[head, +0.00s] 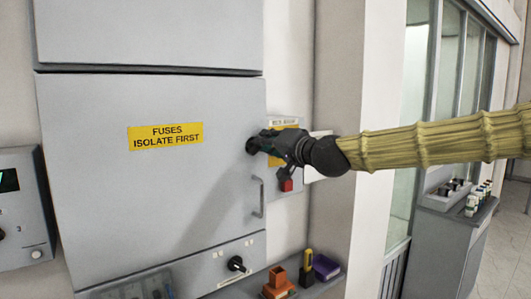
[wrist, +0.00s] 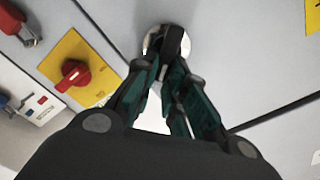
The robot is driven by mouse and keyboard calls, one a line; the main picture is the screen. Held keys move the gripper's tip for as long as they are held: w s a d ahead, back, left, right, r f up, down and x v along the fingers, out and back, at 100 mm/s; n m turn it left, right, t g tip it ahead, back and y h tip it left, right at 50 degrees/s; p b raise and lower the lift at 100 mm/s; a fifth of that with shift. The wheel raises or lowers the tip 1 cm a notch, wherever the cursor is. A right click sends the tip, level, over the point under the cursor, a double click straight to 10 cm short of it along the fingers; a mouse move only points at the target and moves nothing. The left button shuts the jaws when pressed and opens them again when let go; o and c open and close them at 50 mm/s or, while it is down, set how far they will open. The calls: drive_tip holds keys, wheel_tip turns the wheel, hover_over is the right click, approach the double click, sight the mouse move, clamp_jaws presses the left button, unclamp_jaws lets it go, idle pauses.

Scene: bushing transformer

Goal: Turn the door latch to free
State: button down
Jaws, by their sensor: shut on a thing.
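The door latch (wrist: 173,41) is a black turn piece on a round, pale metal plate in the wrist view. It sits near the right edge of the grey cabinet door (head: 90,190), which carries a yellow "FUSES ISOLATE FIRST" label (head: 166,136). The door looks closed. My gripper (head: 259,143) reaches in from the right at the latch, which it mostly hides in the head view. In the wrist view my gripper (wrist: 170,72) has its dark green fingers closed on the latch's black piece.
A red rotary switch (wrist: 76,76) on a yellow plate is close beside the latch. A door handle (head: 259,197) is below my gripper. A shelf below holds an orange block (head: 278,277) and a purple box (head: 326,267). A wall corner (head: 345,220) stands to the right.

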drive_tip(key=shift+w+d+f+m+b, duration=0.1)
drive_tip(key=shift+f+m+b, duration=0.15)
drive_tip(key=shift+m+b, duration=0.85)
drive_tip(key=shift+w+d+f+m+b, duration=0.1)
drive_tip(key=shift+f+m+b, duration=0.1)
drive_tip(key=shift+m+b, duration=0.95)
drive_tip(key=shift+d+f+m+b, duration=0.1)
drive_tip(key=shift+f+m+b, duration=0.15)
drive_tip(key=shift+m+b, duration=0.85)
drive_tip(key=shift+m+p, duration=0.35)
drive_tip(key=shift+m, duration=0.3)
drive_tip(key=c, duration=1.5)
unclamp_jaws()
drive_tip(key=shift+o, duration=0.2)
drive_tip(key=shift+a+f, duration=0.1)
drive_tip(key=shift+a, duration=0.05)
drive_tip(key=shift+w, duration=0.1)
drive_tip(key=v, duration=1.2)
